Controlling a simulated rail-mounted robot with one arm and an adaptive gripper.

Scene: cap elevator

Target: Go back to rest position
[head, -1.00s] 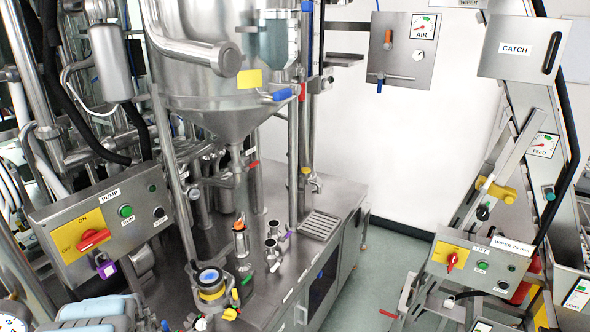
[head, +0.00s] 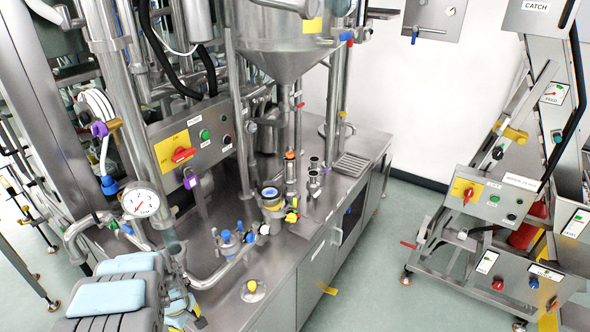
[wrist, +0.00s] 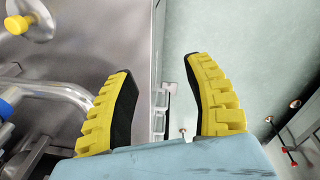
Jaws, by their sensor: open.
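My gripper (wrist: 158,67) shows in the wrist view with two yellow, black-padded fingers spread apart and nothing between them. Behind the gap are the edge of a grey metal surface (wrist: 100,55), a pale fitting (wrist: 163,98) and the green floor (wrist: 260,45). The gripper looks clear of them, though the exact distance cannot be told. In the head view my grey and light-blue arm is at the lower left, beside the steel bench (head: 215,290). The fingers cannot be made out clearly there.
A pump control box (head: 190,143), upright pipes and a pressure gauge (head: 140,200) crowd the left. A steel hopper (head: 285,55) stands over the bench. A yellow-knobbed fitting (head: 253,288) stands near the bench front. The lift frame (head: 480,200) is right, with open floor (head: 370,285) between.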

